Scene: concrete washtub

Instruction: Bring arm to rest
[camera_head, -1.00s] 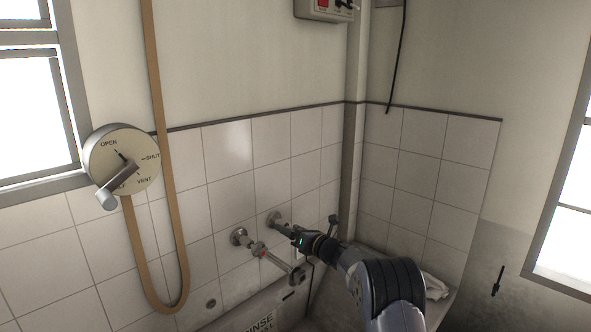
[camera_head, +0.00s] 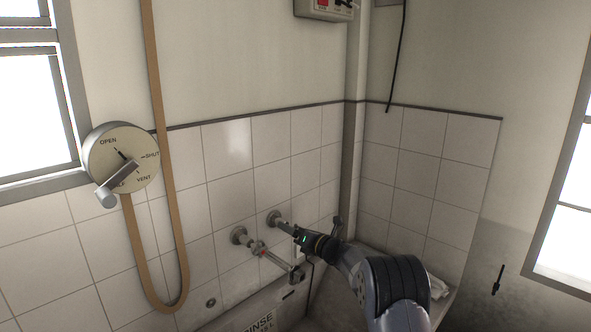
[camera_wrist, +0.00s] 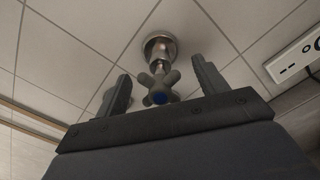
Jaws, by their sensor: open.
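My gripper (camera_head: 297,234) is at the wall taps over the washtub in the head view. In the wrist view my gripper (camera_wrist: 163,84) is open, with its two dark fingers apart. A cross-handled tap with a blue centre (camera_wrist: 159,93) shows between and beyond the fingers, on a round wall flange. I cannot tell whether a finger touches it. In the head view that tap's wall flange (camera_head: 273,217) shows just left of my gripper, with its handle mostly hidden.
A spout (camera_head: 297,274) stands below my gripper over the washtub (camera_head: 262,313). A round dial with a lever (camera_head: 125,160) and a hanging brown hose (camera_head: 167,200) are at left. A white cloth (camera_head: 438,286) lies behind my arm. A panel with sockets (camera_wrist: 296,56) is at right.

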